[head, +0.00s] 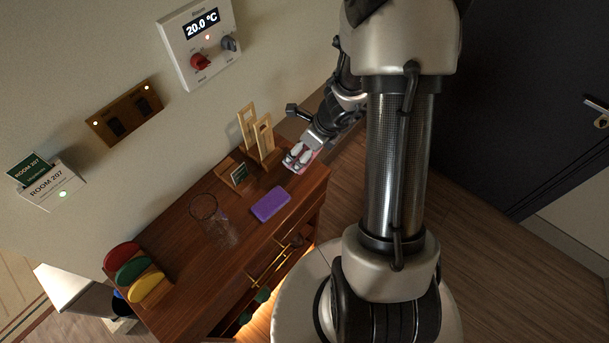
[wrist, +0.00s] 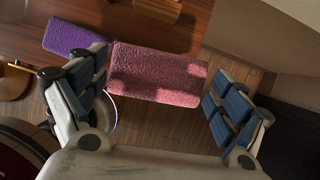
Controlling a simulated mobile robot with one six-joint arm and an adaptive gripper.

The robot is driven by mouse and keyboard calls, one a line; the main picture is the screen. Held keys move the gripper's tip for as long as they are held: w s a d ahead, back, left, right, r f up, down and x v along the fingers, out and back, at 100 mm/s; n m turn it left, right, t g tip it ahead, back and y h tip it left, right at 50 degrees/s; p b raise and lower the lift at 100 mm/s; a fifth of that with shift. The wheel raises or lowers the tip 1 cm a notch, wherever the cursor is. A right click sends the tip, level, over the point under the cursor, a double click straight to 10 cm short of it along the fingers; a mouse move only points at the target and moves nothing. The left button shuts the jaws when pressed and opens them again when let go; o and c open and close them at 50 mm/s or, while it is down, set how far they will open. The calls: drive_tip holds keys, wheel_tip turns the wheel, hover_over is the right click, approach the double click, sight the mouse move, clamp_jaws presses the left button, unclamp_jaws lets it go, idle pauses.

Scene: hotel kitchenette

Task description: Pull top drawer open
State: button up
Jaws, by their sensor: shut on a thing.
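The wooden cabinet (head: 190,255) stands against the wall. On its front, below the top edge, are yellow bar handles (head: 268,270) in the head view, seen steeply from above; I cannot tell which drawer each belongs to or whether the top one is open. My gripper (head: 300,156) is over the cabinet's far right end, away from the handles. It is shut on a pink fuzzy block (wrist: 160,75), which shows between the two fingers in the wrist view. Only slivers of pink show around the fingers in the head view.
On the cabinet top are a purple block (head: 271,204), a clear glass (head: 215,220), a wooden rack (head: 257,137), a small card holder (head: 238,175) and coloured discs in a stand (head: 133,270). Wooden floor (head: 500,240) lies open to the right.

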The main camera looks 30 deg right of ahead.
drive_tip(key=b, duration=0.6)
approach(305, 175)
drive_tip(key=w+f, duration=0.1)
drive_tip(key=w+a+f, duration=0.1)
drive_tip(key=f, duration=0.1)
drive_tip(key=w+f, duration=0.1)
drive_tip(key=shift+w+a+f, duration=0.15)
drive_tip(key=shift+a+f, duration=0.15)
drive_tip(key=shift+f, duration=0.4)
drive_tip(key=shift+c, duration=0.8)
drive_tip(key=shift+r, duration=0.1)
drive_tip(key=shift+c, duration=0.5)
drive_tip(key=o, duration=0.9)
drive_tip(key=shift+o, duration=0.2)
